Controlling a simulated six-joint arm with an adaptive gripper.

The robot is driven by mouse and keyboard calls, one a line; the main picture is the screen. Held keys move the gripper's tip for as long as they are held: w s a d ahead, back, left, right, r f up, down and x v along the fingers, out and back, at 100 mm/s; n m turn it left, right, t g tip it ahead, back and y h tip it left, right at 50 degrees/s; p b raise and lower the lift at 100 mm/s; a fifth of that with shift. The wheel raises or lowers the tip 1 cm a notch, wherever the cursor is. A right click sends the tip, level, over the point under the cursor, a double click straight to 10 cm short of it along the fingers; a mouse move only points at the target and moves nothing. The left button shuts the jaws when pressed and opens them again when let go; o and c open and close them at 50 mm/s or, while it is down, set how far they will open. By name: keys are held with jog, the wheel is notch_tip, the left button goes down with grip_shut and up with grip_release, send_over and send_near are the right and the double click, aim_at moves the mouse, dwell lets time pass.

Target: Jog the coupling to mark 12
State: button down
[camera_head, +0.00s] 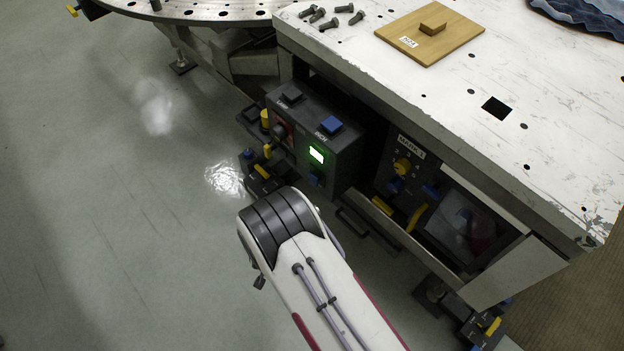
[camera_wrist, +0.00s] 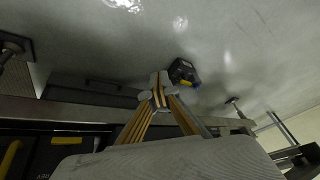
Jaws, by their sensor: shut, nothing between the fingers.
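In the head view a dark control box (camera_head: 318,135) hangs at the bench's front edge. It has a blue button (camera_head: 333,124), a black button (camera_head: 291,94) and a lit green-white display (camera_head: 317,155) whose text I cannot read. The round turret plate (camera_head: 205,12), with holes round its rim, shows only in part at the top left. I cannot make out the coupling or mark 12. My gripper (camera_wrist: 158,88) is shut and empty, with its yellow-striped fingers meeting in the wrist view. In the head view my arm hides it. It appears low, in front of the bench's side.
The worn white bench top (camera_head: 530,110) holds several dark bolts (camera_head: 333,16) and a wooden board (camera_head: 432,30). A pedal unit (camera_wrist: 182,72) lies on the floor near my fingers. Open floor lies left.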

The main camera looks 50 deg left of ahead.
jog(key=w+a+r+m+t+y, duration=0.3)
jog(key=w+a+r+t, duration=0.2)
jog(key=w, duration=0.5)
jog(key=shift+w+a+t, duration=0.2)
jog(key=shift+a+t, duration=0.8)
jog(key=shift+t, duration=0.1)
jog(key=shift+w, duration=0.2)
send_near(310, 180)
jog(key=shift+s+a+f+x, duration=0.1)
jog(key=shift+s+x, duration=0.05)
jog(key=shift+x, duration=0.75)
jog(key=shift+s+a+f+x, duration=0.1)
jog(key=shift+s+x, duration=0.05)
jog(key=shift+x, duration=0.75)
jog(key=shift+s+a+f+x, duration=0.1)
jog(key=shift+s+x, duration=0.05)
jog(key=shift+x, duration=0.8)
jog(key=shift+w, duration=1.1)
dwell(0.3)
jog(key=shift+s, duration=0.2)
dwell(0.3)
jog(key=shift+s, duration=0.9)
